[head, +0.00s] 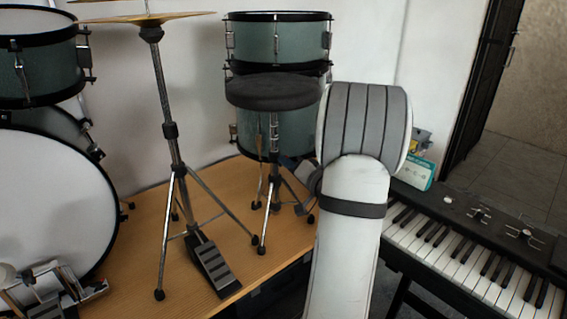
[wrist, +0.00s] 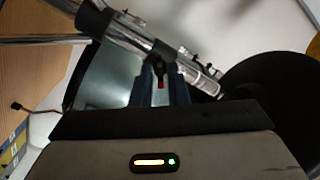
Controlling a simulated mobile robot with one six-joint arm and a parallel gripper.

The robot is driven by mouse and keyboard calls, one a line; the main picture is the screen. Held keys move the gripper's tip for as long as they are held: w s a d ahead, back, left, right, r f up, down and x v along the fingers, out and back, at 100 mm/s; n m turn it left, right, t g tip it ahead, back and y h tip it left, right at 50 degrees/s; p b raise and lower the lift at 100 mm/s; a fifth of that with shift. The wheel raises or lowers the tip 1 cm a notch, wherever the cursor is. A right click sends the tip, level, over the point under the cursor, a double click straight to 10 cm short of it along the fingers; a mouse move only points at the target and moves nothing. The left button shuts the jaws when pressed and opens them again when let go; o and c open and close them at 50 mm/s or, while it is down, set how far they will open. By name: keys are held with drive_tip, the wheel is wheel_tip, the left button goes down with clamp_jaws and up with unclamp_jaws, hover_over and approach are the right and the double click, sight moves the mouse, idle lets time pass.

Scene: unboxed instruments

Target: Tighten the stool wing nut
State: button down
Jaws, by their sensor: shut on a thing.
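The stool has a dark round seat (head: 272,92) and a chrome post (head: 274,130) on splayed legs in the head view. In the wrist view the chrome post (wrist: 140,38) runs slantwise, with the black seat (wrist: 275,85) at the right. My gripper (wrist: 160,88) is at the post, its two dark fingers shut on a small dark piece with a red part, seemingly the wing nut (wrist: 161,74). The fingers hide most of it. In the head view my gripper sits beside the post below the seat, largely hidden by my arm.
Teal drums (head: 278,42) stand right behind the stool. A cymbal stand (head: 170,130) with a pedal (head: 214,264) is to its left on the wooden platform (head: 130,245). A keyboard (head: 470,240) is at the right, with a small box (head: 417,171) behind it.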

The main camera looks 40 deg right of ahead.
drive_tip(key=shift+m, duration=1.3)
drive_tip(key=m, duration=0.3)
drive_tip(key=c, duration=1.4)
unclamp_jaws()
drive_tip(key=shift+m, duration=0.3)
drive_tip(key=shift+c, duration=0.2)
drive_tip(key=shift+s, duration=0.1)
drive_tip(key=s+b, duration=0.1)
drive_tip(key=s, duration=0.1)
drive_tip(key=s+b, duration=0.1)
drive_tip(key=s, duration=0.1)
drive_tip(key=s+b, duration=0.1)
drive_tip(key=shift+s+d, duration=0.25)
drive_tip(key=shift+s, duration=0.15)
